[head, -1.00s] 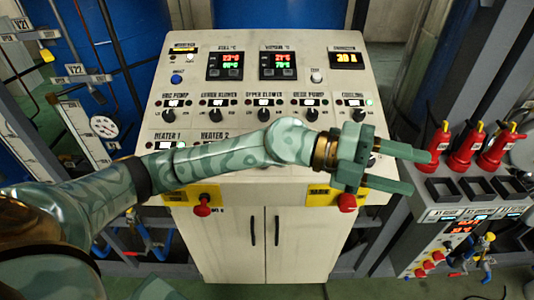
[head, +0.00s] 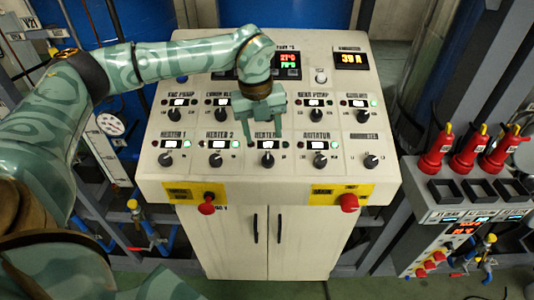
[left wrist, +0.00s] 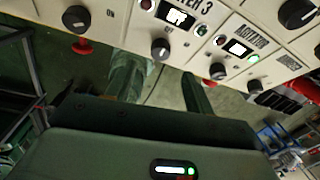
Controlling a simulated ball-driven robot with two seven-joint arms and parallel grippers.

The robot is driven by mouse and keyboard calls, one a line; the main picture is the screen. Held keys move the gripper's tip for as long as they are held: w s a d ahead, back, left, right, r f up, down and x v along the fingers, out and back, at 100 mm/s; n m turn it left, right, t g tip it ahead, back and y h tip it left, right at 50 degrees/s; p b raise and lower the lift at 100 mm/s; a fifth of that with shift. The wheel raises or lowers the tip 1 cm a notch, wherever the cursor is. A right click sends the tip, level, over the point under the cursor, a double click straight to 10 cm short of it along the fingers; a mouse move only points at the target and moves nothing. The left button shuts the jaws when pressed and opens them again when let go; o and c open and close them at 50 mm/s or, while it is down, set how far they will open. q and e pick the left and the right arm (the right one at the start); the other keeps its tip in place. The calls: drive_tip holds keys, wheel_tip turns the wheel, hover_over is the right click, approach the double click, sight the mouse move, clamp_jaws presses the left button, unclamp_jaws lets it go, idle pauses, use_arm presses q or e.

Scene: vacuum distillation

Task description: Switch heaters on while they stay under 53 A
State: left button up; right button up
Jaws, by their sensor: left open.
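The control panel (head: 350,190) carries a lower row of knobs: heater 1 (head: 166,159), heater 2 (head: 216,159), heater 3 (head: 267,159) and agitator (head: 319,161). The current display (head: 351,59) reads about 39 A. My left gripper (head: 256,140) is open and empty, pointing down just above the heater 3 knob, which it partly overlaps. My right gripper is out of view.
Two red buttons on yellow plates, left (head: 207,204) and right (head: 349,202), stick out of the panel's front. An upper row of pump and blower knobs is partly behind my left arm.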

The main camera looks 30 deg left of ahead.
sight(267, 158)
use_arm(q)
drive_tip(key=f, duration=0.8)
drive_tip(key=shift+w+d+f+p, duration=0.15)
drive_tip(key=shift+w+d+p, duration=0.15)
drive_tip(key=shift+d+p, duration=0.05)
drive_tip(key=c, duration=1)
